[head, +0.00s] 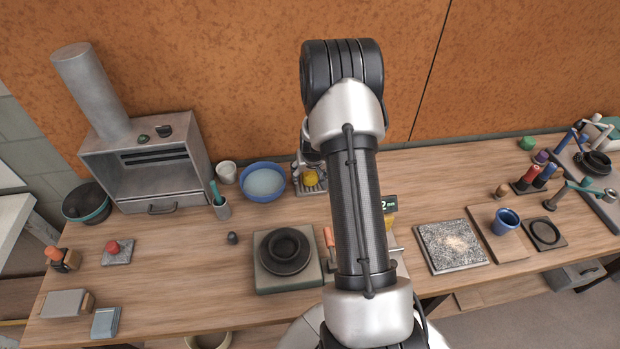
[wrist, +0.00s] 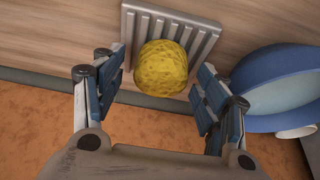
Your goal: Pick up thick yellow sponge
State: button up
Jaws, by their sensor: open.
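The thick yellow sponge (wrist: 161,69) is a rounded, porous yellow lump. In the wrist view it rests on a grey slatted rack (wrist: 203,29). In the head view the sponge (head: 311,178) shows just left of my arm, on the small rack at the back of the table. My gripper (wrist: 154,97) is open in the wrist view, with one blue-padded finger to each side of the sponge. A gap shows between the sponge and the right finger. I cannot tell how far above the rack the fingertips are. In the head view my arm hides part of the table.
A blue bowl (head: 263,182) of pale liquid stands just left of the rack; its rim shows at right in the wrist view (wrist: 279,58). A white cup (head: 227,172) and a grey holder (head: 222,209) with a teal tool stand further left. The orange wall (head: 230,70) rises close behind.

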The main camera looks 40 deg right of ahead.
aim_at(310, 173)
jog(key=shift+c, duration=0.3)
jog(key=c, duration=0.9)
jog(key=shift+r, duration=0.15)
notch_tip(310, 173, up, 20)
jog(key=p, duration=0.4)
